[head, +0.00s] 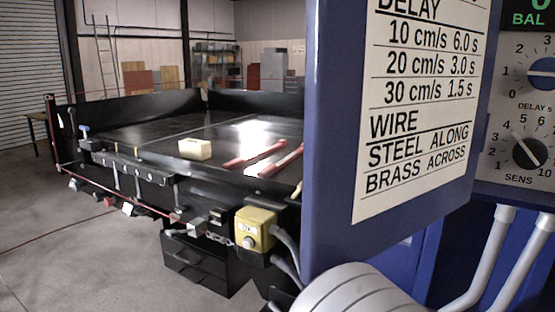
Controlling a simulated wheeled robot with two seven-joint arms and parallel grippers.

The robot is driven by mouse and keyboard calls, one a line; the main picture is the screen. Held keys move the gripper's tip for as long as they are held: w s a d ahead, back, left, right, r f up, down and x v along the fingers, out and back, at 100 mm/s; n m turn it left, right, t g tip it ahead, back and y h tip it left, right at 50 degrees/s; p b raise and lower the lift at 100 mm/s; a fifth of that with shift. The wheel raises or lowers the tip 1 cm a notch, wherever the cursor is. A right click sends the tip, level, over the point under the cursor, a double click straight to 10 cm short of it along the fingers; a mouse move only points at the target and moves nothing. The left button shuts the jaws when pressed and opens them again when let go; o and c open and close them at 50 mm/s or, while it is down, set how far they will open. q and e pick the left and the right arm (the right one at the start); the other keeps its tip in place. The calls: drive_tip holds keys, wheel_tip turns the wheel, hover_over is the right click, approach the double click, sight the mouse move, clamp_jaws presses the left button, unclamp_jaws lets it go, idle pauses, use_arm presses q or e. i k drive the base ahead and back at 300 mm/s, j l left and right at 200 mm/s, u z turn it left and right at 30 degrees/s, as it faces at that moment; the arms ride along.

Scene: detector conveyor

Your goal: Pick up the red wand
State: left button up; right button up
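Two long, thin red things lie side by side on the black flat bed in the head view, slanting up to the right. The left one is a red bar (256,155). The right one is a second red bar (281,161), whose far end meets the edge of the blue panel in front. I cannot tell which of them is the red wand, or whether either is. Neither of my grippers shows in this view.
A blue panel with a white sign (420,95) blocks the right side. Control dials (529,152) are beyond it. A pale block (195,149) lies on the black bed (140,132). A yellow button box (256,229) hangs at its front corner. Floor at the left is mostly clear.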

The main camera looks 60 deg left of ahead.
sight(236, 164)
drive_tip(key=u, duration=2.3)
